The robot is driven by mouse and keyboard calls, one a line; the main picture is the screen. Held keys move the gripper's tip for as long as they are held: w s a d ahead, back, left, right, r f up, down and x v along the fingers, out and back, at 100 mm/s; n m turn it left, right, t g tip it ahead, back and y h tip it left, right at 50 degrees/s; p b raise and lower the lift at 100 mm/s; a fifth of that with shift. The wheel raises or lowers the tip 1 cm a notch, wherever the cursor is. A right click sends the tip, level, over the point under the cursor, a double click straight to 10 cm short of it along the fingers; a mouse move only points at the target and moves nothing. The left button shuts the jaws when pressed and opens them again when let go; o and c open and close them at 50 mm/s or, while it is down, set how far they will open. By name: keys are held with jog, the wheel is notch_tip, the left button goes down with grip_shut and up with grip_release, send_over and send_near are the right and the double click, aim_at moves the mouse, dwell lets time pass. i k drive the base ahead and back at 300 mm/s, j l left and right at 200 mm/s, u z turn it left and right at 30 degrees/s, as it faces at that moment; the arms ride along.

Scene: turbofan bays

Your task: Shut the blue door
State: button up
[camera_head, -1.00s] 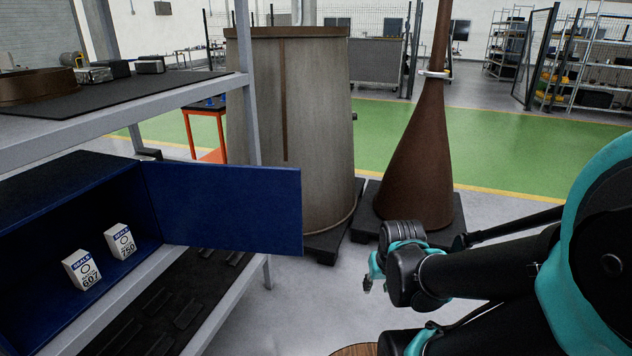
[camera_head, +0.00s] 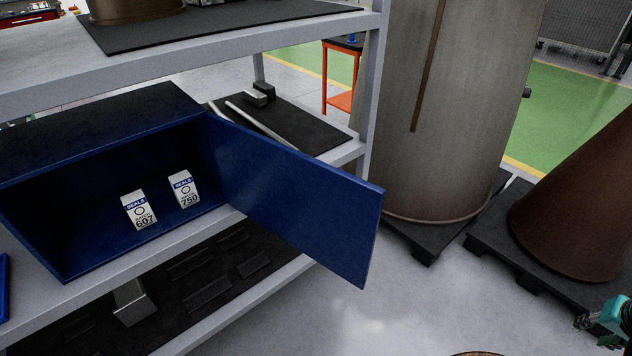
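The blue door (camera_head: 292,196) stands wide open. It is hinged at the right side of the blue cabinet (camera_head: 95,128) and sticks out past the shelf edge toward the right. Inside the cabinet stand two white seal boxes, marked 607 (camera_head: 139,210) and 750 (camera_head: 184,190). My gripper (camera_head: 584,322) shows only in part at the lower right edge, well apart from the door. Its fingers are too small and cut off to tell whether they are open.
The cabinet sits on the middle level of a grey shelf rack (camera_head: 372,75). A tall grey cylinder (camera_head: 450,110) and a brown cone (camera_head: 580,205) stand on black pallets behind and right of the door. Bare floor (camera_head: 400,300) lies in front of the door.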

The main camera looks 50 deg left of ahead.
aim_at(329, 213)
jog(key=i+u, duration=0.4)
jog(key=i+l+u, duration=0.2)
jog(key=u, duration=0.2)
jog(key=i+u, duration=0.15)
jog(key=u, duration=0.25)
jog(key=i+l+u, duration=0.15)
jog(key=u, duration=0.3)
jog(key=i+l+u, duration=0.1)
jog(key=u, duration=0.3)
jog(key=i+l+u, duration=0.1)
jog(key=l+u, duration=0.2)
jog(key=u, duration=0.15)
jog(key=l+u, duration=0.2)
jog(key=u, duration=0.2)
jog(key=i+l+u, duration=0.1)
jog(key=l+u, duration=0.25)
jog(key=u, duration=0.15)
jog(key=l+u, duration=0.85)
jog(key=u, duration=0.15)
